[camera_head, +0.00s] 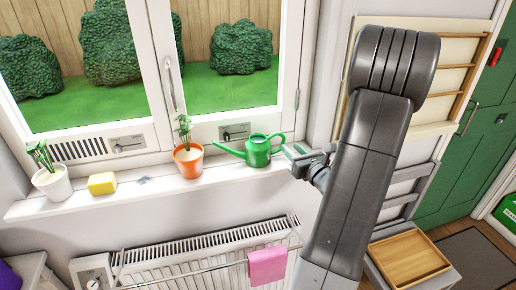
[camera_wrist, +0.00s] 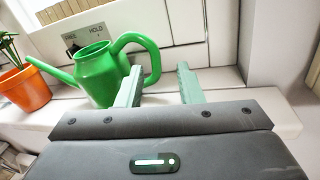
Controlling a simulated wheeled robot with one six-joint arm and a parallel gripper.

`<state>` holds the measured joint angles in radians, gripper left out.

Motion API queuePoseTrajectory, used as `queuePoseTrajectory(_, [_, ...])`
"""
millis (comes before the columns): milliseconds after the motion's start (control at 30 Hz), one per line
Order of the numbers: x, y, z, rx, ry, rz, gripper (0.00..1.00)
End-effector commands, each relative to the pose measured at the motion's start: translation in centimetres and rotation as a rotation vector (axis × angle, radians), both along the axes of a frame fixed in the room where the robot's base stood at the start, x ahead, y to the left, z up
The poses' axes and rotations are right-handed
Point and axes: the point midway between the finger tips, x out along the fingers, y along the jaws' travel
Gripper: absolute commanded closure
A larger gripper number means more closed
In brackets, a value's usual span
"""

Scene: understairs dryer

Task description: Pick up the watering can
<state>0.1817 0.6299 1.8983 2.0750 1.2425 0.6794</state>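The green watering can (camera_head: 258,151) stands upright on the white windowsill, its spout to the left and its handle to the right. In the wrist view the watering can (camera_wrist: 98,72) is left of centre, with its looped handle (camera_wrist: 152,50) reaching toward my fingers. My gripper (camera_head: 295,153) is just right of the can in the head view. In the wrist view my gripper (camera_wrist: 160,88) has its two pale green fingers apart, with nothing visibly held between them. The left finger overlaps the lower handle in the picture; I cannot tell whether they touch.
An orange pot with a plant (camera_head: 188,160) stands left of the can. A yellow sponge (camera_head: 102,183) and a white potted plant (camera_head: 52,184) are farther left on the sill (camera_head: 130,199). A radiator (camera_head: 190,262) with a pink cloth (camera_head: 267,266) is below. A wooden tray (camera_head: 408,259) is at lower right.

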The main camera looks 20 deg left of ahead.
Motion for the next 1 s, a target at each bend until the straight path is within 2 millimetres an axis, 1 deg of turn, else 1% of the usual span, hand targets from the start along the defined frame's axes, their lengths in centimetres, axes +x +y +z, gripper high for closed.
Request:
queuePoseTrajectory(133, [0.5,0.8,0.0,0.002,0.001,0.001,0.67])
queuePoseTrajectory(300, [1.7,2.9,-0.4,0.001,0.003,0.002,0.67])
queuePoseTrajectory(400, [2.7,3.9,-0.4,0.0,0.0,0.002,0.67])
queuePoseTrajectory(500, [3.2,4.3,-0.5,0.001,-0.001,0.0,0.67])
queuePoseTrajectory(733, [3.3,4.3,-0.6,0.001,-0.001,-0.001,0.67])
queuePoseTrajectory(767, [3.3,4.3,-0.6,0.001,-0.001,-0.001,0.71])
queuePoseTrajectory(900, [3.3,4.3,-0.6,0.001,-0.001,-0.001,0.98])
queuePoseTrajectory(933, [3.3,4.3,-0.6,0.001,-0.001,-0.001,1.0])
queuePoseTrajectory(1000, [3.3,4.3,-0.6,0.001,-0.001,-0.001,1.0])
